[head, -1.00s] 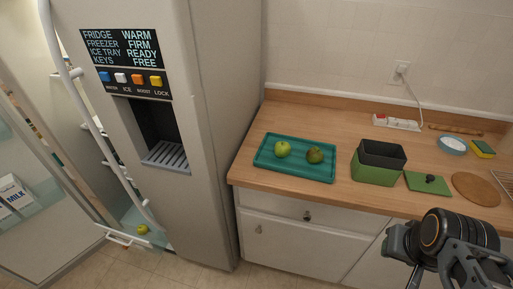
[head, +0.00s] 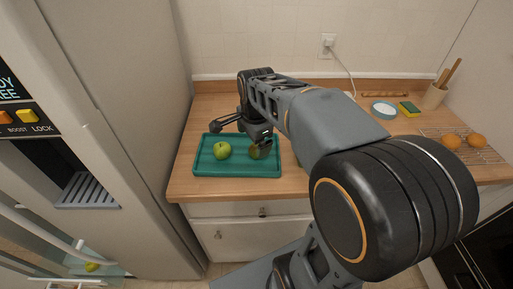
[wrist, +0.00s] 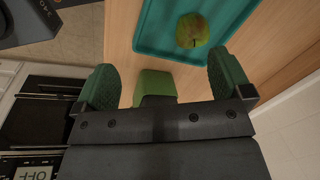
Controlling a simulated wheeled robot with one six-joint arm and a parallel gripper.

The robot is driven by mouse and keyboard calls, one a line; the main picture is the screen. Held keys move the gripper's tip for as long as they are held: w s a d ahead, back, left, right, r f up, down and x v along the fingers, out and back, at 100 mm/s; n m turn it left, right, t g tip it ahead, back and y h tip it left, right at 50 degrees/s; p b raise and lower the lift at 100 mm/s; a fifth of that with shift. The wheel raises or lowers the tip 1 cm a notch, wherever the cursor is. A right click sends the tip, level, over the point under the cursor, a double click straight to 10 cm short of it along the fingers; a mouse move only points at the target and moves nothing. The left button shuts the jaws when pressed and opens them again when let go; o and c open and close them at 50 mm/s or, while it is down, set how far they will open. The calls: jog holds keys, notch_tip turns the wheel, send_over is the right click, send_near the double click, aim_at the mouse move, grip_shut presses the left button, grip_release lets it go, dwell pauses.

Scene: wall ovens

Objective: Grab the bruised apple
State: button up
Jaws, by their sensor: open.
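A blue-rimmed bowl (head: 384,110), a sponge (head: 409,109) and oranges on a rack (head: 462,141) are to the right. The fridge (head: 145,130) stands close on the left.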

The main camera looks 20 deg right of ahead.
jog(key=w+d+m+g, duration=0.2)
jog(key=w+d+m, duration=0.45)
jog(key=m, duration=0.75)
jog(key=shift+m, duration=0.4)
jog(key=f, duration=0.2)
jog(key=w+f, duration=0.1)
jog(key=f, duration=0.2)
jog(key=w+a+f+p, duration=0.1)
jog(key=f, duration=0.2)
jog(key=shift+f, duration=0.2)
jog(key=shift+a+f+p, duration=0.15)
jog(key=shift+f+p, duration=0.4)
jog(key=shift+f, duration=2.55)
jog(key=shift+c, duration=0.5)
jog(key=c, duration=1)
jog(key=shift+o, duration=0.2)
jog(key=shift+r, duration=0.1)
